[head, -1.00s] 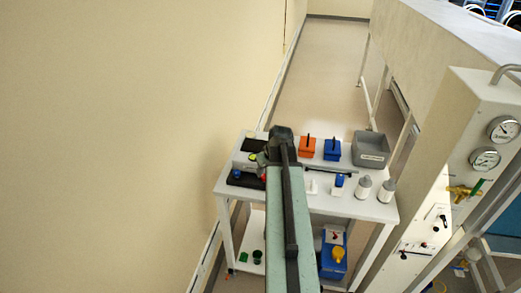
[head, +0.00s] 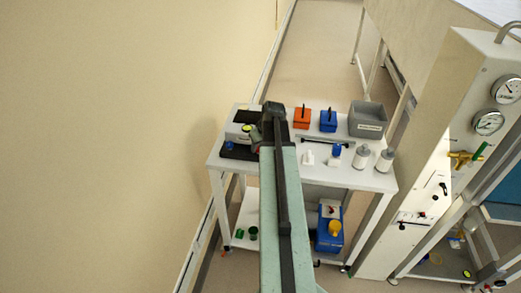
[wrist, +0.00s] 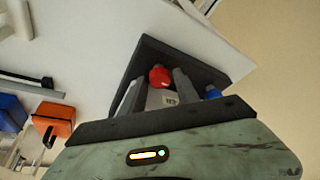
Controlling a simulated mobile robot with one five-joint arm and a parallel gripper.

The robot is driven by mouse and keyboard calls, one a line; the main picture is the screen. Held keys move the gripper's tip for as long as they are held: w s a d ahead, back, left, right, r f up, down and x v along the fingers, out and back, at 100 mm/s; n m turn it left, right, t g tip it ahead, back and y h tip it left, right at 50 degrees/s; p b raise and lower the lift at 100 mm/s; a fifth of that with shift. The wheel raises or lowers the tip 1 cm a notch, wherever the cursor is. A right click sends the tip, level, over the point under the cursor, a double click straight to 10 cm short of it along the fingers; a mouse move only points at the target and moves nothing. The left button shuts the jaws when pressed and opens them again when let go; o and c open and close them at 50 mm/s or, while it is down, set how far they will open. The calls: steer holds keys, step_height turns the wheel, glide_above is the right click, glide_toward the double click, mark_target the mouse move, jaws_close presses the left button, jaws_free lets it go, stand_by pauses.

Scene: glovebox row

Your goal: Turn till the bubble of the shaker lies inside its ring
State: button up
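The shaker (head: 238,152) is a low black and grey unit at the left end of the white table. A small yellow-green disc (head: 247,128), probably its level, shows beside my arm; the bubble and ring are too small to make out. In the wrist view the dark shaker body (wrist: 152,52) carries a red knob (wrist: 160,77) and a blue knob (wrist: 213,92). My gripper (wrist: 157,90) is open, its two grey fingers apart on either side of the red knob's line. I cannot tell whether they touch it. A white label shows between the fingers.
On the table stand an orange box (head: 302,118), a blue box (head: 328,121), a grey bin (head: 368,120) and white bottles (head: 361,157). A blue and yellow unit (head: 329,230) sits on the lower shelf. A wall runs along the left; a gauge panel (head: 470,130) stands right.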

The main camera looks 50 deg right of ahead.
jaws_close()
steer(key=shift+d, duration=0.1)
steer(key=shift+m, duration=0.3)
